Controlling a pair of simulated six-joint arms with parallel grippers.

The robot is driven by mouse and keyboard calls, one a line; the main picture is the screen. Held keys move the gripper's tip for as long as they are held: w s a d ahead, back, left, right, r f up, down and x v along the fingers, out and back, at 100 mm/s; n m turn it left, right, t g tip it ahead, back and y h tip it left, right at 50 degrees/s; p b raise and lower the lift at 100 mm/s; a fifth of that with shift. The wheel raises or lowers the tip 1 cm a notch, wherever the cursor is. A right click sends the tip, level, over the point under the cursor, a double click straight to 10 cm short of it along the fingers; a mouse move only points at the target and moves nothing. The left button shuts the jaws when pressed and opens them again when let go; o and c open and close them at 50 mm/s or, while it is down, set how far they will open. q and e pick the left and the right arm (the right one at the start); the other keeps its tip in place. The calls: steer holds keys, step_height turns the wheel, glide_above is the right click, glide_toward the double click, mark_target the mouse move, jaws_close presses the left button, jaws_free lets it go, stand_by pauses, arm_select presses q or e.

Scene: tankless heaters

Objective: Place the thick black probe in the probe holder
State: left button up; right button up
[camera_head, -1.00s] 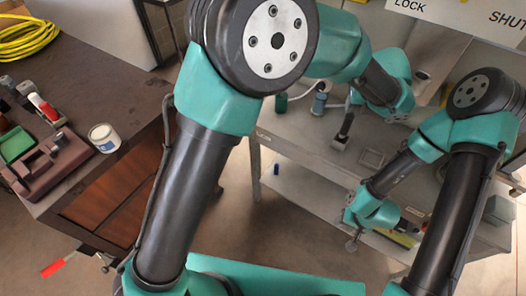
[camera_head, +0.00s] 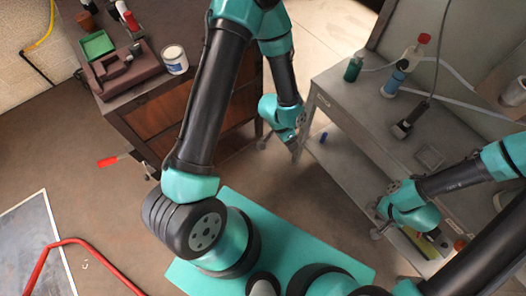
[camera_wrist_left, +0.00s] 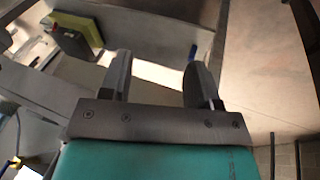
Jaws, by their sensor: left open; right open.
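A thick black probe (camera_head: 412,117) with a thin cable rising from it lies on the grey metal bench top at the right. A small square grey frame (camera_head: 430,157) is beside it; I cannot tell whether this is the probe holder. My left gripper (camera_head: 297,148) is beside the bench's left end, away from the probe. Its open, empty fingers (camera_wrist_left: 160,82) show in the left wrist view, with no probe between them. My right gripper (camera_head: 376,213) is at the bench's front side, below the top and apart from the probe; its fingers are small here.
The bench (camera_head: 345,100) has a lower shelf with a small blue item (camera_head: 323,137) and a yellow-green item (camera_head: 431,241). Green and blue-white bottles (camera_head: 394,80) stand at the back. A wooden cabinet (camera_head: 150,110) stands left. Open floor lies between.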

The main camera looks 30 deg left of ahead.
arm_select(q)
steer(key=s+a+f+n, duration=0.2)
steer(key=s+a+n, duration=0.4)
steer(key=s+n, duration=0.1)
steer(key=shift+s+a+f+n+t, duration=0.25)
steer(key=shift+s+f+n+t, duration=0.05)
steer(key=shift+s+n, duration=0.1)
